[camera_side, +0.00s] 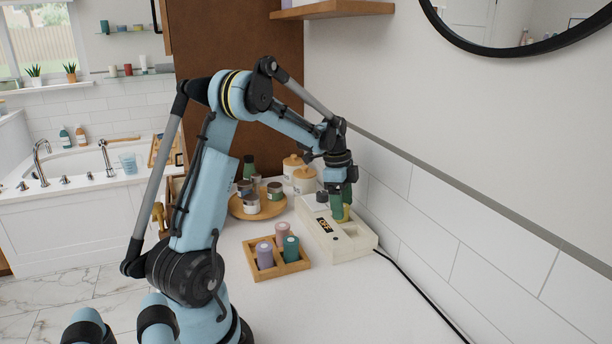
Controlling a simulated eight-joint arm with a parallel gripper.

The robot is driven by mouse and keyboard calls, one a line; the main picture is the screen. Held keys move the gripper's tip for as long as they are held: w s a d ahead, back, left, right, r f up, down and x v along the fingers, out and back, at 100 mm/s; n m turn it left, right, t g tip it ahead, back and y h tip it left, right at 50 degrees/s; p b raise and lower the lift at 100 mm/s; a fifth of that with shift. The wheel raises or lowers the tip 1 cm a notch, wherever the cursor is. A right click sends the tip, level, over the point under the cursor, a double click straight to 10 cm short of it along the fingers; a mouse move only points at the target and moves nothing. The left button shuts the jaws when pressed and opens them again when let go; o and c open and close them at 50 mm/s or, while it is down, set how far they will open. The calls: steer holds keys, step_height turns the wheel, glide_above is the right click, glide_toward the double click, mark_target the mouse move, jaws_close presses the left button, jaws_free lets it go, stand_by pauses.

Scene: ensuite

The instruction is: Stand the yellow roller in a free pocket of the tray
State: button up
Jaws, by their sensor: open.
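The wooden tray (287,270) lies on the white counter in front of the heater. A purple roller (265,256), a pink roller (283,233) and a teal roller (291,249) stand in its pockets. The pocket outlines are partly hidden by these rollers. The yellow roller (346,214) shows in part at the white heater (352,244), low between the fingers of my gripper (342,206). My gripper points down over the heater with its jaws open around the roller. A green shape beside the yellow is too small to tell apart clearly.
A round wooden tray (264,212) with several jars stands behind, near lidded canisters (303,180). The tiled wall is close on the right of the heater. A black cord (420,302) runs from the heater along the counter. The front counter is clear.

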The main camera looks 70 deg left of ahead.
steer(key=shift+d+f, duration=0.1)
steer(key=shift+f, duration=0.65)
steer(key=shift+c, duration=0.3)
steer(key=c, duration=1.1)
steer(key=shift+r, duration=0.1)
